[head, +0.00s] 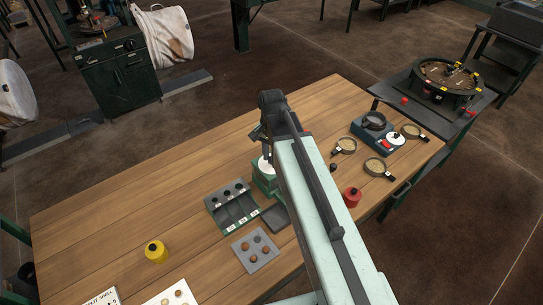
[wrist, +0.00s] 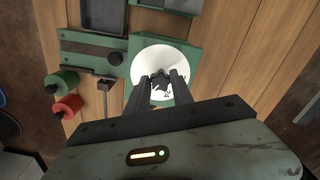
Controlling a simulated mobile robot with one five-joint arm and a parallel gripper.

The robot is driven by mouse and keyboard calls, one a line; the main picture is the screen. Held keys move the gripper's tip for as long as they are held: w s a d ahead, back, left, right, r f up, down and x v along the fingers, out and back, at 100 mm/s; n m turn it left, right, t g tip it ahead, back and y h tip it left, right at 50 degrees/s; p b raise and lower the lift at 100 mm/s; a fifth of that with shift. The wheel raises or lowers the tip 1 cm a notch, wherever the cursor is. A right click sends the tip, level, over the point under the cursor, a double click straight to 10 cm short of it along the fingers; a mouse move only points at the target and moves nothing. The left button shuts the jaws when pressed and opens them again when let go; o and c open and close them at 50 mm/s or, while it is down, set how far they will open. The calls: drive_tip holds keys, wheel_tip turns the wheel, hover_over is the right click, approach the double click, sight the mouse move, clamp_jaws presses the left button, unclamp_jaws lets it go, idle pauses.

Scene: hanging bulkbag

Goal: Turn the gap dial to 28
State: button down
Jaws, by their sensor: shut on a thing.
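The gap dial, a white round disc (wrist: 150,57) with a small dark knob at its middle, sits on a green device (wrist: 196,58) in the wrist view. My gripper (wrist: 163,77) reaches over the disc, with its two dark fingers closed on the knob. Dark marks show on the disc between the fingers, but I cannot read a number. In the head view, the green device (head: 264,183) stands on the wooden table, and my arm hides part of it and the fingertips.
A green tray with compartments (head: 222,206) and a grey plate (head: 254,251) with round pieces stand to the left on the table (head: 120,185). Several round sieves (head: 376,168) lie at the right.

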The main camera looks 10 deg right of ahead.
idle(0.5)
drive_tip(key=c, duration=1.1)
unclamp_jaws()
wheel_tip(320, 180, up, 8)
drive_tip(key=p, duration=0.8)
drive_tip(key=shift+f, duration=0.1)
